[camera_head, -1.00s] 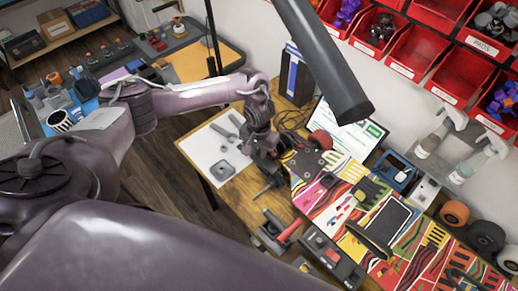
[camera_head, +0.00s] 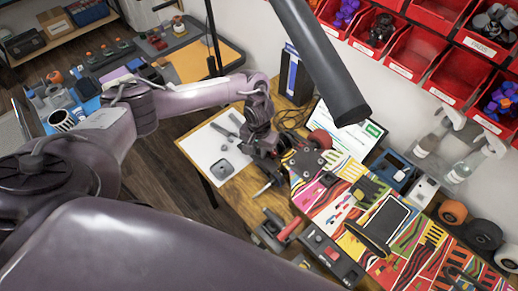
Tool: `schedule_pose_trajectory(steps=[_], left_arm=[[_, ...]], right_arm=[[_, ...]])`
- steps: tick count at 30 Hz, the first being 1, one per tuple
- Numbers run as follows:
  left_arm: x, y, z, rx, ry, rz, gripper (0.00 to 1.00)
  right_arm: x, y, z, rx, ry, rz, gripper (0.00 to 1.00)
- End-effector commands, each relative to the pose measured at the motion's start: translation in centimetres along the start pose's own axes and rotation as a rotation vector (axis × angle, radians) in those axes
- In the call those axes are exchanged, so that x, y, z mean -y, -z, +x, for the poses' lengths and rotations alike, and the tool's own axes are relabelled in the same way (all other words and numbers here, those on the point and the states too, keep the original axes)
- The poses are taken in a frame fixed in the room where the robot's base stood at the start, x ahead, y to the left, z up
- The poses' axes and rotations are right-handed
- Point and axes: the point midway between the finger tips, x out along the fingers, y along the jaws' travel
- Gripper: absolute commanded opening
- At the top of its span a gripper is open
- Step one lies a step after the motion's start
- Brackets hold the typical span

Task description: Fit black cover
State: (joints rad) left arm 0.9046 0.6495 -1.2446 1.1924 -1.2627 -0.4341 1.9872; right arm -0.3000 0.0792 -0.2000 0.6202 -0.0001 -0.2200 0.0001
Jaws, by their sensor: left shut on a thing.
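I cannot tell whether the cover touches anything below. A dark flat panel (camera_head: 391,217) lies on the mat to the right. My right gripper is not in view.
The patterned mat (camera_head: 330,205) holds several small parts. A reddish roll (camera_head: 320,140) stands behind the cover. A white sheet (camera_head: 208,150) with grey parts lies left. Rolls (camera_head: 484,235) stand right, red bins (camera_head: 415,47) behind. A dark lamp arm (camera_head: 325,65) hangs above.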

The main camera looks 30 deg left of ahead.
Motion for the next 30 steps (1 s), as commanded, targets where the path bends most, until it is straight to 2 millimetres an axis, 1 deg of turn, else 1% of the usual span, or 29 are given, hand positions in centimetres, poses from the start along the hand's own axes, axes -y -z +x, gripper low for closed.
schedule_pose_trajectory(steps=[6,15,30], left_arm=[[0.01,0.02,-0.06,0.0,0.0,0.0,0.0],[0.04,0.05,-0.15,0.0,0.0,-0.001,0.0],[0.02,0.03,0.09,0.0,0.0,-0.001,0.0]], right_arm=[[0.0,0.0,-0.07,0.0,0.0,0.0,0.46],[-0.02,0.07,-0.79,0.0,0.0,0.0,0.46],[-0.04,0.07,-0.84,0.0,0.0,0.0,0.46]])
